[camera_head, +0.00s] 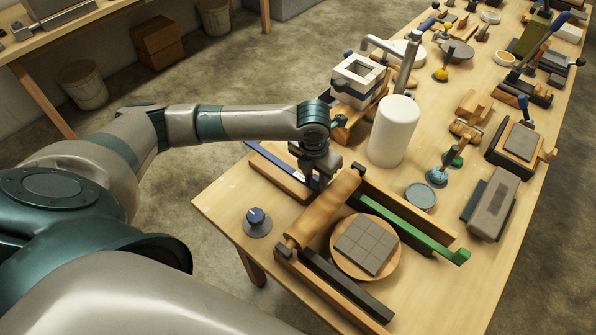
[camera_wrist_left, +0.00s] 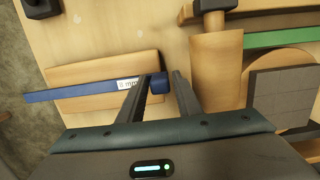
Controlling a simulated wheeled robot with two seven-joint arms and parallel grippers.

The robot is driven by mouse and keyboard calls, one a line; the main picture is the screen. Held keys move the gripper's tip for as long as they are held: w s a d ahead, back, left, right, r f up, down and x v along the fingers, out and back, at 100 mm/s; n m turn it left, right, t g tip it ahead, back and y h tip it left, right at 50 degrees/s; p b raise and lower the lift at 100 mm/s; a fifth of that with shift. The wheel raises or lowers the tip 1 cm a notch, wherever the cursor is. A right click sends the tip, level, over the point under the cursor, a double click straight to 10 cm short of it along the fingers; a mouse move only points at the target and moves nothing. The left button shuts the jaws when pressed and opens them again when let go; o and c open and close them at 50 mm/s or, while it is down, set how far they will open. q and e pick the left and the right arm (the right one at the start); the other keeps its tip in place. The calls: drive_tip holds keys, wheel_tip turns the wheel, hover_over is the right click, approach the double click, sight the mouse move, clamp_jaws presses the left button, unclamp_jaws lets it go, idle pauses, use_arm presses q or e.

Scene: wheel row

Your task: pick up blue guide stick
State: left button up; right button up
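The blue guide stick (camera_head: 268,157) lies across a flat wooden block (camera_head: 277,182) near the left edge of the table. In the left wrist view the blue stick (camera_wrist_left: 70,93) runs from the left to a thicker blue end, with a white marked label close to that end. My left gripper (camera_head: 316,184) points down over the stick's near end and hides part of it in the head view. In the left wrist view the left gripper (camera_wrist_left: 160,77) is open, with the blue end between its two dark fingers. Contact cannot be told. My right gripper is not in view.
A wooden roller (camera_head: 325,207) lies just right of the gripper. Beyond it are a green stick (camera_head: 412,223) and a round board with grey tiles (camera_head: 397,252). A white cylinder (camera_head: 394,130) stands behind.

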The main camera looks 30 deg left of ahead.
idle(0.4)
use_arm(q)
clamp_jaws()
drive_tip(key=shift+r, duration=0.1)
